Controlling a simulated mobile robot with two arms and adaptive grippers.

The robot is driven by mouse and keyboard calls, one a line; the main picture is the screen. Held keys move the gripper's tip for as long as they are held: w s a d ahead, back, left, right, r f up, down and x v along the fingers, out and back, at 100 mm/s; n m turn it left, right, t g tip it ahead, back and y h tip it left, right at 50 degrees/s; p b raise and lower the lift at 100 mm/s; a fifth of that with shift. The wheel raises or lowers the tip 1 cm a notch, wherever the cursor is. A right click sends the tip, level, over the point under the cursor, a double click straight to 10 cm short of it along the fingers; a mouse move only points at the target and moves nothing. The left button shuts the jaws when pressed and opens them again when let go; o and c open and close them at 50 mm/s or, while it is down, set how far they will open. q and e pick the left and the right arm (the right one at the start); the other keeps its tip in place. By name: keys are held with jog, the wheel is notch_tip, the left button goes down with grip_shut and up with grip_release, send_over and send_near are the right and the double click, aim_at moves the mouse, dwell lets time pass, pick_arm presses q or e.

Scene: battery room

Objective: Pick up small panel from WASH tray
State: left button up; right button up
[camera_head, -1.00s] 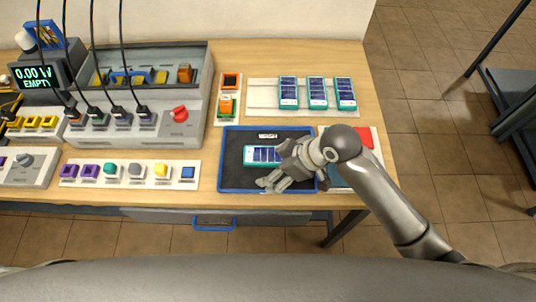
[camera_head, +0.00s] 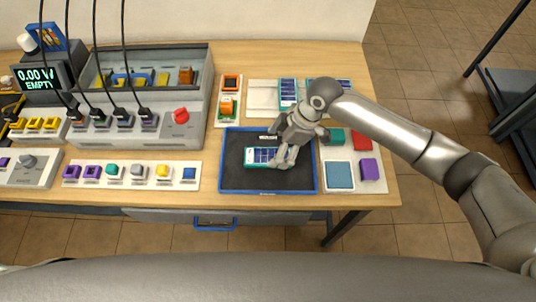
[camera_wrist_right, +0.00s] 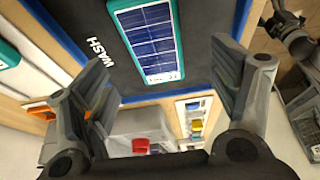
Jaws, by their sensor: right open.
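The small panel (camera_head: 259,156), teal-rimmed with dark blue cells, lies flat in the black WASH tray (camera_head: 233,181) with a blue rim. In the right wrist view the panel (camera_wrist_right: 147,38) lies beyond the fingers, near the WASH lettering on the tray (camera_wrist_right: 72,24). My right gripper (camera_head: 284,161) is over the tray at the panel's right end, partly covering it in the head view. In the right wrist view its two fingers (camera_wrist_right: 162,95) are wide apart with nothing between them.
A white rack with more panels (camera_head: 288,92) stands behind the tray, partly hidden by my arm. A white board with coloured blocks (camera_head: 340,174) lies right of the tray. A console with a red knob (camera_head: 181,116) and a button row (camera_head: 136,172) are to the left.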

aim_at(268, 155)
jog(key=shift+a+f, duration=0.25)
jog(key=shift+f, duration=0.2)
jog(key=p+x, duration=0.1)
jog(key=x, duration=0.1)
jog(key=p+x, duration=0.1)
jog(key=x, duration=0.1)
jog(key=shift+w+a, duration=0.1)
jog(key=shift+w, duration=0.15)
jog(key=shift+a+f, duration=0.1)
jog(key=shift+f, duration=0.15)
jog(key=c, duration=1.2)
jog(key=shift+r, duration=0.15)
